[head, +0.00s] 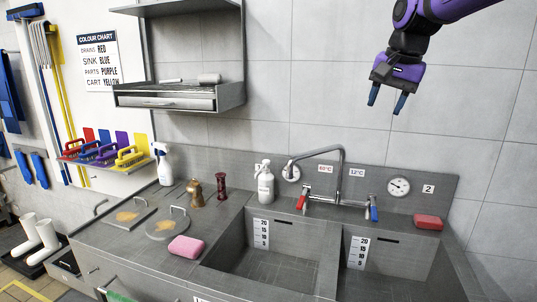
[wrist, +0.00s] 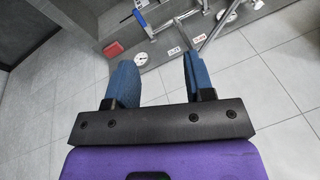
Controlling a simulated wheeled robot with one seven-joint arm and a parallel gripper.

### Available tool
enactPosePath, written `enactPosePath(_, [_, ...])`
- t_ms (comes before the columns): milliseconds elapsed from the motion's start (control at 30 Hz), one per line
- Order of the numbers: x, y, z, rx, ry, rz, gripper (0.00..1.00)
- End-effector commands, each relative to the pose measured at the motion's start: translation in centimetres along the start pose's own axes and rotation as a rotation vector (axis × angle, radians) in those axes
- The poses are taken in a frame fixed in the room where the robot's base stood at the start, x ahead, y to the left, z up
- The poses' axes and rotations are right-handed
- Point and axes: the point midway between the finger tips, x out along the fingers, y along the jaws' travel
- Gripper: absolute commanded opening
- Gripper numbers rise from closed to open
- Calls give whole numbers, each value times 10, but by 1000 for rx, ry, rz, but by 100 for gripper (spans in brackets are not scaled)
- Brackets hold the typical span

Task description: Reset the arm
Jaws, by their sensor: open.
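My gripper (head: 386,100) hangs from my purple arm at the upper right of the head view, in front of the tiled wall and well above the sink unit. Its two blue fingers are apart, pointing down, with nothing between them. In the wrist view my gripper (wrist: 155,80) shows both blue fingers spread and empty, with the floor-like grey tiles and sink fittings beyond. It touches nothing in either view.
Below are a double sink (head: 268,268), a tap (head: 340,175), a red block (head: 428,222), a pink sponge (head: 186,246) and a white bottle (head: 265,185). A wall shelf (head: 180,101) stands out left of my gripper. The air around my gripper is clear.

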Motion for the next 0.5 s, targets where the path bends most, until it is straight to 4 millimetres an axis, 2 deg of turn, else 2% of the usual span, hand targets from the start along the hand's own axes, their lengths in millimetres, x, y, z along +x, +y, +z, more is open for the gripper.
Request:
enactPosePath(33, [-9, 15, 15, -29, 11, -3, 48])
enactPosePath(233, [-25, 66, 70, -165, 54, -6, 48])
enactPosePath(500, [-25, 133, 148, -349, 115, 6, 48])
